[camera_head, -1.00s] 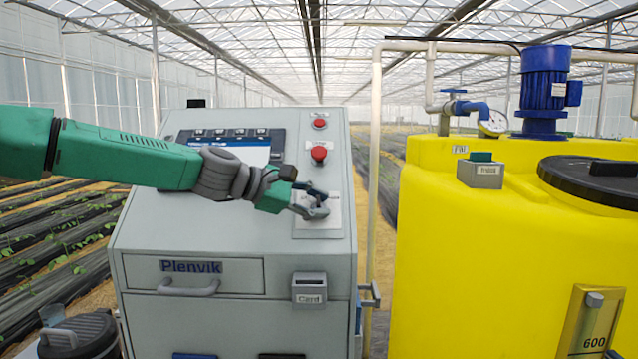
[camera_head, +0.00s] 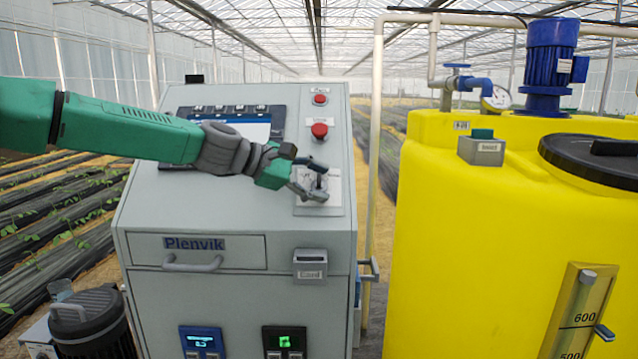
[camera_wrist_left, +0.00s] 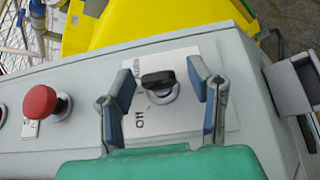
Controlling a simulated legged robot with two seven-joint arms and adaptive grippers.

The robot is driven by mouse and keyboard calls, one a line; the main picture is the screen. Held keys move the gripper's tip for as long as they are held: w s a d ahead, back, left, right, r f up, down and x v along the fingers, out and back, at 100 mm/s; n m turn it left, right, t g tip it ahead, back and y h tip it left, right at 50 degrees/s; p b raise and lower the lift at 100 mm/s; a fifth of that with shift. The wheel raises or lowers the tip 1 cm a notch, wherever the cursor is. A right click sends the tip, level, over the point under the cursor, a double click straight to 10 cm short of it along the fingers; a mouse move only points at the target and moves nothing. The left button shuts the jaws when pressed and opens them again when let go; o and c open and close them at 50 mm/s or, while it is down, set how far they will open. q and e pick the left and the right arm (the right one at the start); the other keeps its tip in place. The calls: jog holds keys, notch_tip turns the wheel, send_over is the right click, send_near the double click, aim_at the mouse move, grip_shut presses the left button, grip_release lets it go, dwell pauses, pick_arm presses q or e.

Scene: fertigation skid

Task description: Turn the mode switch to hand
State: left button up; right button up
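The mode switch is a black knob (camera_wrist_left: 158,80) on a pale label plate (camera_wrist_left: 190,118) in the left wrist view. Its handle lies roughly crosswise in that view. My left gripper (camera_wrist_left: 162,84) is open, with one finger on each side of the knob and visible gaps between. In the head view my left gripper (camera_head: 312,182) is over the switch plate (camera_head: 333,206) on the sloping panel, with the dark knob (camera_head: 319,183) between its fingers. My right gripper is not in view.
A red mushroom button (camera_head: 319,130) is above the switch, also in the wrist view (camera_wrist_left: 40,101). A smaller red button (camera_head: 320,99) and a screen (camera_head: 240,130) are on the same panel. A card holder (camera_head: 310,264) is below. A yellow tank (camera_head: 450,220) stands to the right.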

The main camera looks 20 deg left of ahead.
pick_arm(q)
jog(key=shift+s+a+r, duration=0.15)
jog(key=shift+a, duration=0.05)
jog(key=v, duration=1.1)
jog(key=shift+a, duration=0.25)
jog(key=shift+s, duration=0.1)
